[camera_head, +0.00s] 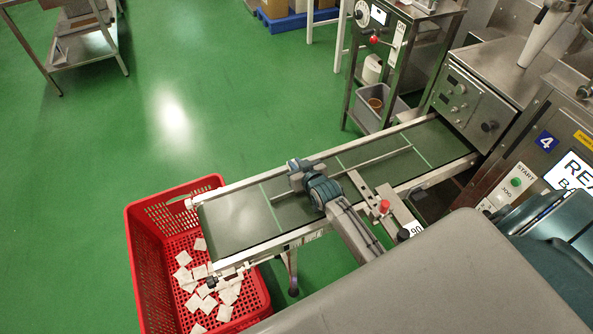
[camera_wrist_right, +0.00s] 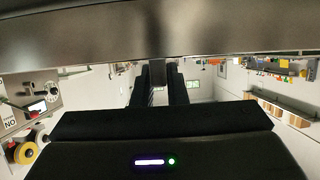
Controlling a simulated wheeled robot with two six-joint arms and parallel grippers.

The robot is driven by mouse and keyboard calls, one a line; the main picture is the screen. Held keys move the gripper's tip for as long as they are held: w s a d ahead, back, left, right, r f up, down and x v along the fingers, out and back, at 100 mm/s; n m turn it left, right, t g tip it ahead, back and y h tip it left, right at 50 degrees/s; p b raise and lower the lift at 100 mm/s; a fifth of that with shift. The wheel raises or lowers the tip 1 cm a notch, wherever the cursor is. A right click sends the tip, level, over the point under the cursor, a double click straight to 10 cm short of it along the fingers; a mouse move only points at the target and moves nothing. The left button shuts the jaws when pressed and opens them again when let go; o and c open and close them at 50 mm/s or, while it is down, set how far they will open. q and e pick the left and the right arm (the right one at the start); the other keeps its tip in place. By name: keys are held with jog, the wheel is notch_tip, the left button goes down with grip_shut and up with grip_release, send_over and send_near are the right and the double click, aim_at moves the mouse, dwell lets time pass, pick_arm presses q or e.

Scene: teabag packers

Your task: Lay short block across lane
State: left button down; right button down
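The lane is a dark green conveyor belt (camera_head: 237,217) with pale rails on both sides. A thin bar (camera_head: 385,157) lies along its middle. My right gripper (camera_head: 297,172) reaches across the belt to the far rail. In the right wrist view its two dark fingers (camera_wrist_right: 158,82) stand close together, with a narrow grey piece, seemingly the short block (camera_wrist_right: 157,70), between them. A wide grey bar fills the top of that view; I cannot tell what it is. In the head view the gripper and wrist hide most of the block. My left gripper is not in view.
A red crate (camera_head: 136,247) with white teabags stands below the belt's left end. A bracket with a red knob (camera_head: 384,206) sits at the near rail. A steel machine (camera_head: 462,105) stands at the belt's right end. The belt's left part is clear.

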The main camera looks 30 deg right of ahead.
jog(key=shift+r, duration=0.1)
jog(key=shift+r, duration=0.5)
notch_tip(320, 180, up, 2)
jog(key=shift+r+b, duration=0.15)
jog(key=shift+b, duration=0.25)
jog(key=s+r+b, duration=0.1)
jog(key=s+b, duration=0.1)
jog(key=s, duration=1.2)
jog(key=w+r+p, duration=0.2)
jog(key=w+p, duration=0.1)
jog(key=w, duration=0.3)
jog(key=w+d+r+g+p, duration=0.1)
jog(key=w+r+p, duration=0.2)
jog(key=w, duration=0.3)
jog(key=shift+w+p, duration=0.35)
jog(key=shift+p, duration=0.3)
